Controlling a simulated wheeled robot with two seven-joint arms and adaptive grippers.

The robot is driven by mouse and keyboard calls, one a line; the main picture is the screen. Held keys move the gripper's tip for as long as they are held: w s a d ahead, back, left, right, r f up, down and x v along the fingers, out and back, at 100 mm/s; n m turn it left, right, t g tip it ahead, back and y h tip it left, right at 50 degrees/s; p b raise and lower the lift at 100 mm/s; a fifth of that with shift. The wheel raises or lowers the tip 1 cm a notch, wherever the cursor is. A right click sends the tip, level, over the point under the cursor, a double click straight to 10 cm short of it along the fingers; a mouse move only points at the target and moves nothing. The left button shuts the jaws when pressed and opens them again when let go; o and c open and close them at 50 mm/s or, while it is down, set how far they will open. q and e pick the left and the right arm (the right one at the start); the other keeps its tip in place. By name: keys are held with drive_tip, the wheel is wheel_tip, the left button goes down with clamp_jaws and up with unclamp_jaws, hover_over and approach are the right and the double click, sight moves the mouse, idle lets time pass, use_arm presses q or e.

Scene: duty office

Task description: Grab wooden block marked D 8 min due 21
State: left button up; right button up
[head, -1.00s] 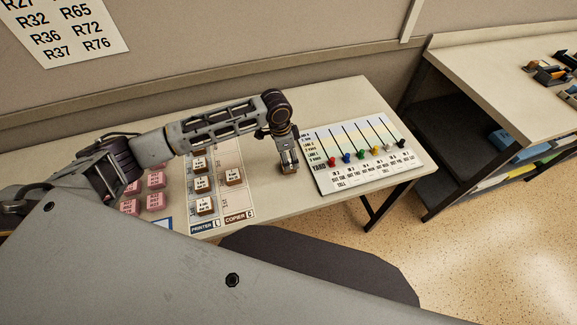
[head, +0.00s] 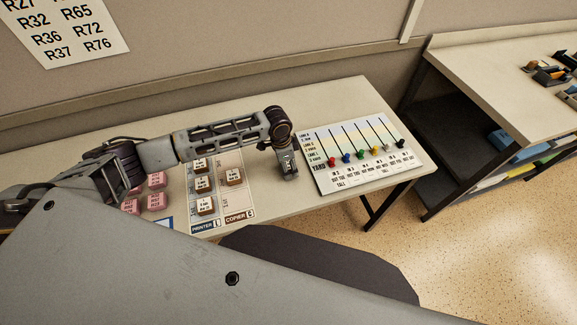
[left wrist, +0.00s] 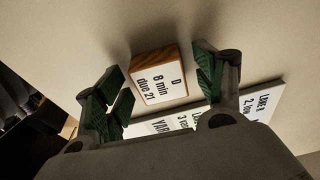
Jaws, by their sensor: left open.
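The wooden block marked D, 8 min, due 21 (left wrist: 158,78) lies on the table in the left wrist view, its white label facing up. My left gripper (left wrist: 160,85) is open, with a green-padded finger on each side of the block. A gap shows between the block and the right finger. In the head view my left gripper (head: 288,168) points down at the table, left of the yard board. The block is hidden behind it there. My right gripper is not in view.
The white yard board (head: 340,183) with several coloured pegs lies just right of the gripper. Left of it is a printer and copier sheet (head: 238,212) with wooden blocks (head: 205,205). Pink blocks (head: 155,201) lie further left. The table behind the board is clear.

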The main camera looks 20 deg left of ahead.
sight(288, 164)
use_arm(q)
drive_tip(key=c, duration=1.1)
drive_tip(key=shift+r, duration=0.15)
drive_tip(key=shift+r, duration=4.9)
